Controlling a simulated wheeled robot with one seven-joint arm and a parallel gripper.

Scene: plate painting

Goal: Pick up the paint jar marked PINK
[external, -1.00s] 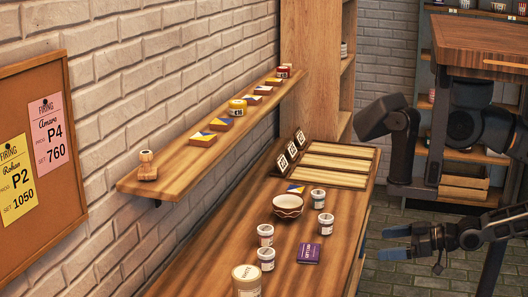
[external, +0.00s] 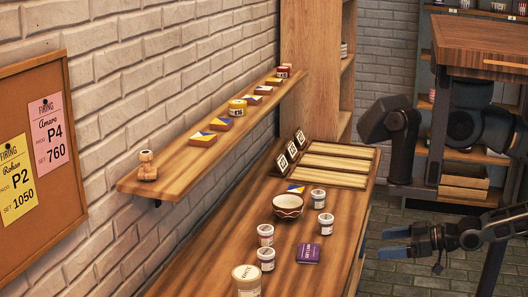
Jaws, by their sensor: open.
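Several small white paint jars with lids stand on the wooden counter: one behind the bowl to the right (external: 318,200), one right of the bowl (external: 326,225), and two at the left, one farther (external: 265,236) and one nearer (external: 266,260). Their labels are too small to read, so I cannot tell which is marked PINK. A larger jar (external: 247,283), whose label seems to read WHITE, stands at the front, cut by the frame edge. My gripper (external: 385,243) is open and empty, its blue-tipped fingers pointing left, to the right of the counter and apart from the jars.
A patterned bowl (external: 287,206) stands among the jars. A purple box or booklet (external: 308,254) lies in front. Pale wooden strips (external: 338,163) and small framed cards (external: 292,151) are at the back. A wall shelf (external: 180,180) with tiles and jars runs above the counter's left side.

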